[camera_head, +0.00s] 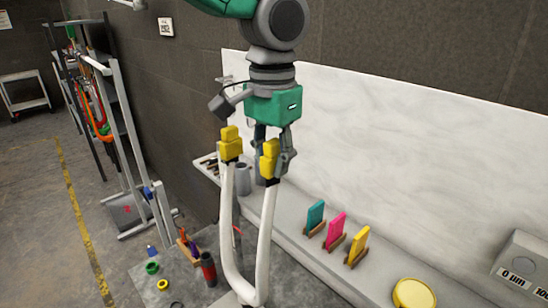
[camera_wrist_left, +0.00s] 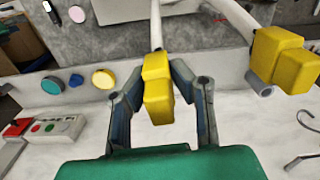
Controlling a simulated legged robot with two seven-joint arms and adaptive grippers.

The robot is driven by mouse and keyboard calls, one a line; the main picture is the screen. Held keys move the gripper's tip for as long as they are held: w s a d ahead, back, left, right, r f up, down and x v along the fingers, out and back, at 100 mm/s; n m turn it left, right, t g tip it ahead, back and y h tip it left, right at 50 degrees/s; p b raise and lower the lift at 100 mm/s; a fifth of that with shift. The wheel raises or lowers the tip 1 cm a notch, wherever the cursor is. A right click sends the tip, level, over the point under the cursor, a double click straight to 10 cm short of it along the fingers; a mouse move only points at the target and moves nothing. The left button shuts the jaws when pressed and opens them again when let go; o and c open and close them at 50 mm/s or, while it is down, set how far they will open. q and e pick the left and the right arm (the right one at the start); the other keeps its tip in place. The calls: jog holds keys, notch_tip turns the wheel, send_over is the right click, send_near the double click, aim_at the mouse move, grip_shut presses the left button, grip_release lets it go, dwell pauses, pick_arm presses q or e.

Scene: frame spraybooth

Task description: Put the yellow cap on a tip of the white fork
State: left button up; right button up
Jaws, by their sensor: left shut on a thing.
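The white fork (camera_head: 265,235) stands upright with two prongs. One yellow cap (camera_head: 230,143) sits at the top of its left prong in the head view; it shows at the right in the wrist view (camera_wrist_left: 282,60). A second yellow cap (camera_head: 269,160) is at the top of the right prong, between the fingers of my left gripper (camera_head: 275,157). In the wrist view my left gripper (camera_wrist_left: 159,72) is shut on this cap (camera_wrist_left: 158,92), with a white prong behind it. I cannot tell whether this cap is fully seated. My right gripper is not in view.
A ledge holds teal (camera_head: 315,215), pink (camera_head: 336,230) and yellow (camera_head: 358,245) plates on stands, a yellow disc (camera_head: 413,293) and a grey box (camera_head: 525,262). Small rings and a dark cylinder (camera_head: 208,268) are on a lower surface. Open floor lies left.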

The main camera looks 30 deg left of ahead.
aim_at(273, 141)
pick_arm(q)
jog(key=shift+f, duration=0.45)
jog(key=o, duration=0.9)
jog(key=shift+o, duration=0.2)
jog(key=shift+r, duration=0.1)
jog(key=shift+r, duration=0.35)
notch_tip(273, 141, up, 11)
jog(key=shift+w, duration=0.1)
